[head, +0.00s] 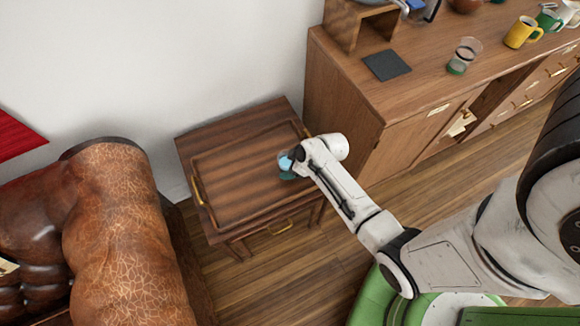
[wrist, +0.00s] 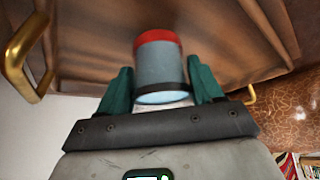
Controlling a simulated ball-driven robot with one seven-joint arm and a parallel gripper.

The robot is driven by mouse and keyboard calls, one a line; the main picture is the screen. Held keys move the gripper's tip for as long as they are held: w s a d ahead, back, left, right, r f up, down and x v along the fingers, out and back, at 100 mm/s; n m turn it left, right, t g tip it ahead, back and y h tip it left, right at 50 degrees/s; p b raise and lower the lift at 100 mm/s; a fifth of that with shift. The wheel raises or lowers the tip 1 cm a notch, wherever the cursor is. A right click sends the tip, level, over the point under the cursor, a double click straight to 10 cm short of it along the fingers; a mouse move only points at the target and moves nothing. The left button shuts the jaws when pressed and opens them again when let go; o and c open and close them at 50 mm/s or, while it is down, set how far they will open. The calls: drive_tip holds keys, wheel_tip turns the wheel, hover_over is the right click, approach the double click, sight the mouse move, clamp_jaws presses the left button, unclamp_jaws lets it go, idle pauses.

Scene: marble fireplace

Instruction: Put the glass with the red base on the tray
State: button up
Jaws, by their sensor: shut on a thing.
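The glass with the red base (wrist: 159,72) is between the teal fingers of my gripper (wrist: 161,88) in the wrist view. Its red base points away from the gripper, toward the wooden tray (wrist: 85,42). In the head view, my gripper (head: 288,167) is over the right part of the tray (head: 235,172), near its right edge. Only a small pale-blue part of the glass (head: 285,162) shows there, and its red base is hidden. The tray is brown with brass handles and lies on a small wooden table. I cannot tell whether the base touches the tray.
A wooden cabinet (head: 345,125) stands close to the right of the small table (head: 185,147). A glass with a green base (head: 463,56) and a yellow mug (head: 522,32) stand on it. A brown leather chair (head: 125,225) is at the left. The tray's middle and left are clear.

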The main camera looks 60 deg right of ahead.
drive_tip(key=shift+f, duration=0.55)
drive_tip(key=shift+f, duration=0.2)
drive_tip(key=o, duration=1.4)
drive_tip(key=shift+o, duration=0.2)
drive_tip(key=shift+r, duration=0.1)
